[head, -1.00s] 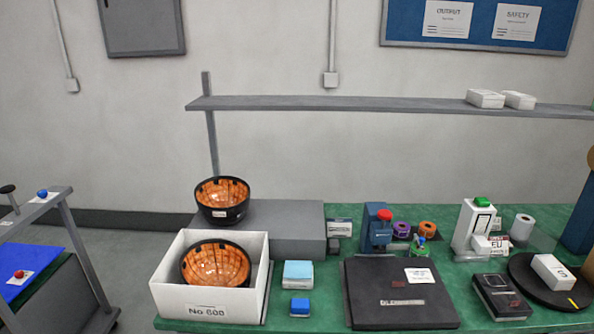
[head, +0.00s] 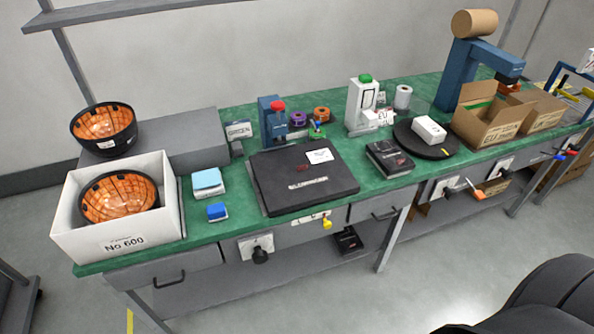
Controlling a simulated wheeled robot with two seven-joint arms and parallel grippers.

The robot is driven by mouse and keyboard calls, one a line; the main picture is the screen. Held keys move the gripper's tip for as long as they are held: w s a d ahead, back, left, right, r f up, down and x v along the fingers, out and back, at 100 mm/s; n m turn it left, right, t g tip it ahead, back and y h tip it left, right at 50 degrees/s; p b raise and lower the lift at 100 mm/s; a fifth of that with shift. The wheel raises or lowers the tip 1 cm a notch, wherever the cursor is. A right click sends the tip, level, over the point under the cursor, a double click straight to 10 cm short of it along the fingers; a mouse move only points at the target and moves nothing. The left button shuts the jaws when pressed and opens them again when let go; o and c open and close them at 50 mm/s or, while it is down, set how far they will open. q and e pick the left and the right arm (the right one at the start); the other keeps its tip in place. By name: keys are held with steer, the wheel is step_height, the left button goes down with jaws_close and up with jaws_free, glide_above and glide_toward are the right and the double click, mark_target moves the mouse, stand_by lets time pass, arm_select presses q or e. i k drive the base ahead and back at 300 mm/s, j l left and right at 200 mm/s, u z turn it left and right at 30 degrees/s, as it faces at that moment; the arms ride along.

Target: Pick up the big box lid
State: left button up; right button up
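An open white box (head: 120,238) marked "No 600" stands at the left end of the green bench. An orange-lined black bowl (head: 119,199) sits inside it. I cannot clearly make out a big box lid. A thin pale edge (head: 182,208) shows beside the white box's right side, but I cannot tell what it belongs to. Neither of my grippers is in view.
A second bowl (head: 104,128) stands on a grey block (head: 190,140) behind the white box. A black flat case (head: 303,183), a blue pad (head: 207,182) and brown cartons (head: 488,120) occupy the bench (head: 230,228). A dark chair-like shape (head: 550,300) is at lower right.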

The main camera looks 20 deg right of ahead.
mark_target(298, 177)
steer(key=i+j+u, duration=0.15)
steer(key=j+u, duration=0.15)
steer(key=u, duration=0.15)
steer(key=z, duration=1.3)
